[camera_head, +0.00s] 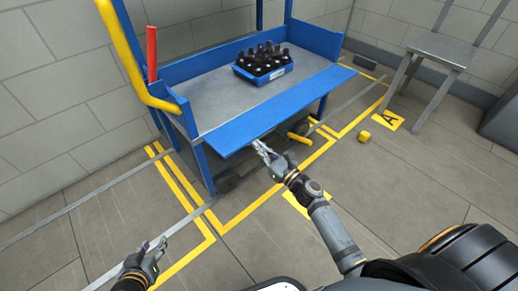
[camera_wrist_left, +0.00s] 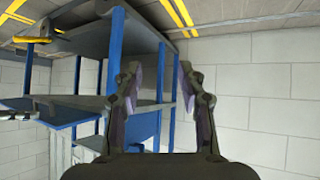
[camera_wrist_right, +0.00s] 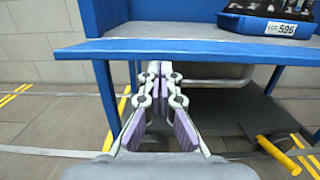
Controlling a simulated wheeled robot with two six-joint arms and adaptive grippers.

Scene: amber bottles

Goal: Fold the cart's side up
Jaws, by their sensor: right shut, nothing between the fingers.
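The blue cart's side (camera_head: 280,108) is a long flap along the near edge of the cart's grey top (camera_head: 215,98). It is folded down, sticking outward, roughly flat. My right gripper (camera_head: 263,148) is shut and empty at the flap's near edge, left of its middle. In the right wrist view the fingertips (camera_wrist_right: 160,68) are together just below the edge of the flap (camera_wrist_right: 200,48). I cannot tell whether they touch it. My left gripper (camera_head: 152,246) is open and empty above the floor, left of the cart and apart from it. The left wrist view shows its fingers (camera_wrist_left: 160,75) spread.
A blue crate of dark bottles (camera_head: 262,65) stands on the cart top behind the flap. A yellow handle (camera_head: 125,50) and a red post (camera_head: 152,52) are at the cart's left end. A grey chair (camera_head: 440,50) stands at the right. The floor in front is mostly clear.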

